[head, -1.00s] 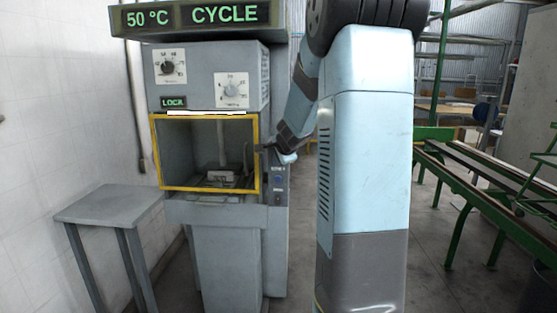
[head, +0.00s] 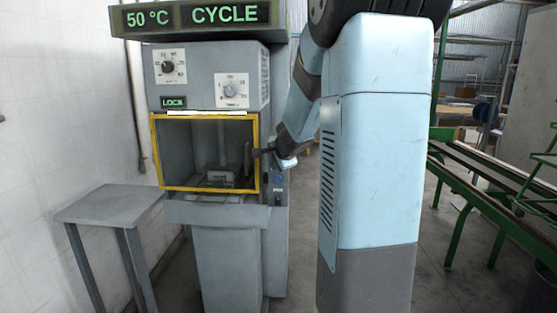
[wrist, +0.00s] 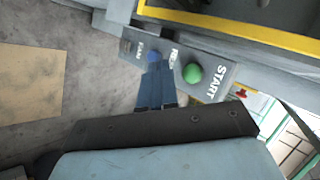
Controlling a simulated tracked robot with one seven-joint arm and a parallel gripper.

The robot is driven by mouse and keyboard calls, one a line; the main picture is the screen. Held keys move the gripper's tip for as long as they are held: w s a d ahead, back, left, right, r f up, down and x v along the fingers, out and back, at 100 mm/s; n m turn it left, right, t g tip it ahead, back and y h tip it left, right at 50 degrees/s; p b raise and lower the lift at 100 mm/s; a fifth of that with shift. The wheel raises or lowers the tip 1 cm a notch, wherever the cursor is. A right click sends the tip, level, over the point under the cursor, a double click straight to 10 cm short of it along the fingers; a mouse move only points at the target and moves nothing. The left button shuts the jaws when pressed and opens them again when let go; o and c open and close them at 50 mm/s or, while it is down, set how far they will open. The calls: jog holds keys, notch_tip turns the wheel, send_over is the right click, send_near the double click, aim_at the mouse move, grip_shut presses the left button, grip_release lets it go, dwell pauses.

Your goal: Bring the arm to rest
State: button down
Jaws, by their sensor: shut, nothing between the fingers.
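A green button (wrist: 192,73) beside the word START lies to the right of the fingers. My arm (head: 300,105) is bent, with its forearm slanting down to the machine's right side.
The grey machine (head: 213,240) shows "50 °C CYCLE" and a lit LOCK sign (head: 173,102). A grey block (head: 219,177) lies inside its yellow frame (head: 205,190). A small grey table (head: 112,206) stands left. A green-framed bench (head: 470,190) is at the right. Floor shows between.

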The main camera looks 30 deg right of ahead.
dwell(0.5)
jog(key=s+a+r+n+g+y, duration=0.1)
jog(key=s+a+r+n+y, duration=0.15)
jog(key=s+a+n, duration=0.4)
jog(key=s+a+r+n+y, duration=0.1)
jog(key=s+a+r+n, duration=0.3)
jog(key=s+a, duration=0.5)
jog(key=s+a+n+g+h, duration=0.1)
jog(key=s+a+n, duration=0.1)
jog(key=s, duration=0.6)
jog(key=s+a+f+n+g, duration=0.1)
jog(key=s+a+n+g, duration=0.1)
jog(key=s+n, duration=0.3)
jog(key=s, duration=0.3)
jog(key=shift+s+a+f+h, duration=0.15)
jog(key=shift+s+f+h, duration=0.1)
jog(key=shift+s+h, duration=0.1)
